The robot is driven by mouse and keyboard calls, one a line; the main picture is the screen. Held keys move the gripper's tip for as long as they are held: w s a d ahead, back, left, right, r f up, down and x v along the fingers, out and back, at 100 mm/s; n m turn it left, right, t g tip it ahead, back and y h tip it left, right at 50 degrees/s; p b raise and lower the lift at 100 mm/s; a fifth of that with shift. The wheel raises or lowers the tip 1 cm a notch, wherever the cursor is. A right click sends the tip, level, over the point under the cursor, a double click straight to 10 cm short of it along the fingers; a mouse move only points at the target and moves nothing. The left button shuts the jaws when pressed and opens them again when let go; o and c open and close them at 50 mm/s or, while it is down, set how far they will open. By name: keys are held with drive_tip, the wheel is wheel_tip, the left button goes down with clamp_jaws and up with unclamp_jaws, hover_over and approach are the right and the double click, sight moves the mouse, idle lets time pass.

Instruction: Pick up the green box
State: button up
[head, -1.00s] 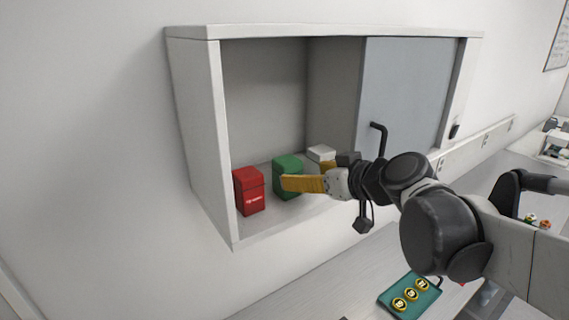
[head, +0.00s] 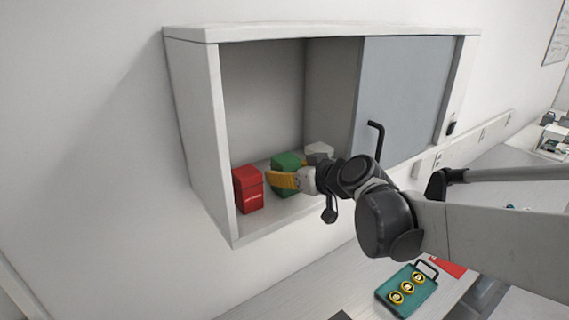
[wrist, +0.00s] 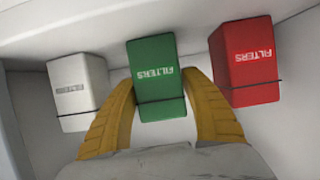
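The green box (head: 286,161) stands on the floor of the wall cabinet, between a red box (head: 248,188) and a white box (head: 319,151). My gripper (head: 272,179) reaches into the cabinet in front of the green box and hides its lower part in the head view. In the wrist view the green box (wrist: 156,74), marked "FILTERS", lies between the tips of the two yellow fingers of my gripper (wrist: 162,100). The fingers are spread, one on each side of it. I cannot tell whether either finger touches it.
In the wrist view the red box (wrist: 246,62) is close beside one finger and the white box (wrist: 79,90) close beside the other. A grey sliding door (head: 408,98) covers the cabinet's right part.

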drive_tip(key=c, duration=0.7)
drive_tip(key=shift+w+r, duration=0.1)
